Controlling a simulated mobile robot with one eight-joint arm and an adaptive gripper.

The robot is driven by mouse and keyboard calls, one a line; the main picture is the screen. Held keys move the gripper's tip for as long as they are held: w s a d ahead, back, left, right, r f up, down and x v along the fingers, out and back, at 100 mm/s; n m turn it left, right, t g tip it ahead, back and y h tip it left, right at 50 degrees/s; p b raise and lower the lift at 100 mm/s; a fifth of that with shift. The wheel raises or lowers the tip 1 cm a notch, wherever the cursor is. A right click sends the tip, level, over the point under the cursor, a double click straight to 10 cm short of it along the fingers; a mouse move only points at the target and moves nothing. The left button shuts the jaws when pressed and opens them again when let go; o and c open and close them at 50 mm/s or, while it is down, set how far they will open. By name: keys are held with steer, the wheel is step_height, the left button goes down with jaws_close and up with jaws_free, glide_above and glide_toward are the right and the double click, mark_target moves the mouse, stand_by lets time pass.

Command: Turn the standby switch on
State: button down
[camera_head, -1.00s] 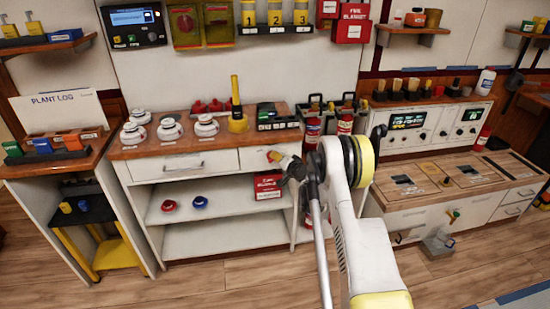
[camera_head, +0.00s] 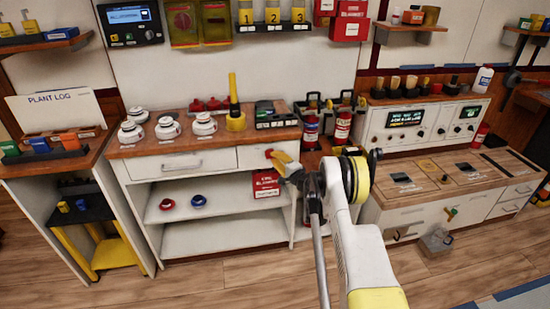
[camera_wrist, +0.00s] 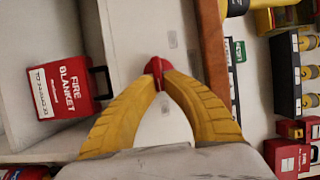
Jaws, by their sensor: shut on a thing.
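My gripper (camera_head: 277,157) is in front of the white cabinet's right drawer front (camera_head: 252,158), just below the wooden counter edge. Its yellow fingers are shut on a small red piece (camera_wrist: 157,70), which shows at the fingertips in the wrist view. The red piece also shows in the head view (camera_head: 268,153). I cannot tell whether it is fixed to the drawer front or held apart from it. No label reading standby is legible, so I cannot tell which thing is the standby switch.
A red fire blanket box (camera_head: 266,184) sits on the shelf below my gripper. Fire extinguishers (camera_head: 342,125) stand to the right. A console with displays (camera_head: 427,123) is at the right.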

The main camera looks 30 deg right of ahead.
stand_by(0.3)
steer(key=c, duration=1.5)
jaws_free()
steer(key=shift+a, duration=0.1)
steer(key=shift+s, duration=0.1)
steer(key=s+d, duration=0.1)
steer(key=s, duration=1)
steer(key=shift+s+d, duration=0.2)
steer(key=shift+s, duration=0.2)
